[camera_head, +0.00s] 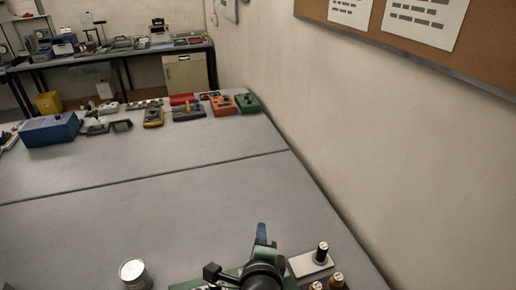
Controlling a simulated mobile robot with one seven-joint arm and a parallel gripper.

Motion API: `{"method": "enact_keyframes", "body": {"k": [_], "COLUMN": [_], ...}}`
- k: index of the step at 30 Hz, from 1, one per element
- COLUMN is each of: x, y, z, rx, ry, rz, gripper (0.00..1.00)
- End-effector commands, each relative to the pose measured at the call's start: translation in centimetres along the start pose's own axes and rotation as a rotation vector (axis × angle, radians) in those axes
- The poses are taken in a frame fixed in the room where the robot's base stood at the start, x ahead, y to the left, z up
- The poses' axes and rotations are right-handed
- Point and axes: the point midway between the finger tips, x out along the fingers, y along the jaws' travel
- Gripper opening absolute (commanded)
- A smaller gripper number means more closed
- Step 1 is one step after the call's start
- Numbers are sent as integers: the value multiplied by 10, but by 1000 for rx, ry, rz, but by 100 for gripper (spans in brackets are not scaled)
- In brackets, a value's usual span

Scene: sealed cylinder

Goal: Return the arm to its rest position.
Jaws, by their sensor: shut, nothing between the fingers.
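My gripper is not in view, and I cannot make out any part of my arm for certain. A small silver metal cylinder (134,274) with a pale top stands upright on the grey table (140,225) at the bottom of the head view, left of centre. Its lower end is cut off by the picture's edge. Nothing is seen touching it.
A dark device on a green base (262,271) stands near the bottom centre, beside a pale block with a black knob (322,252). A blue box (51,130) and several meters line the table's far side. A wall (370,140) bounds the right. The table's middle is clear.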

Motion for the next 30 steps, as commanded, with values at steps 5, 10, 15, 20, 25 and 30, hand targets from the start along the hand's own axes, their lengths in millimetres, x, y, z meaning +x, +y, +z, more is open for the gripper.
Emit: {"method": "enact_keyframes", "body": {"k": [5, 10, 15, 20, 25, 30], "x": [-32, -95, -180, -255, -299, -308], "y": [-127, -228, -304, -342, -357, -360], "z": [28, 52, 70, 78, 82, 82], "rx": [-431, -827, -1177, -1406, -1519, -1544], "ry": [-1, 122, 365, 630, 809, 850], "rz": [-310, -595, -848, -997, -1056, -1064], "gripper": [0, 0, 0, 0, 0, 0]}}
